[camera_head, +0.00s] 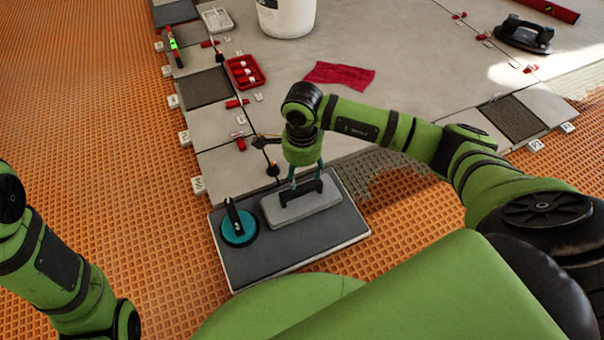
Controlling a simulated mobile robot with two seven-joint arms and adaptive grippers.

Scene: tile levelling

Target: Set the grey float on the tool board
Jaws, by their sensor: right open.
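The grey float (305,207) lies flat on the dark tool board (275,258), toward its right back part. Its black handle stands up on top. My right gripper (306,182) is directly above the float, pointing down. Its teal fingers are open and apart, close to the handle; whether they touch it I cannot tell. A teal round suction cup (239,228) with a black handle sits on the board to the left of the float. My left arm shows at the lower left, but its gripper is out of the frame.
The board lies on orange matting beside grey tiles. A red tray (244,72), a red cloth (339,75) and a white bucket (286,15) are on the tiles. A black double suction lifter (524,34) stands at the far right. The board's front part is bare.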

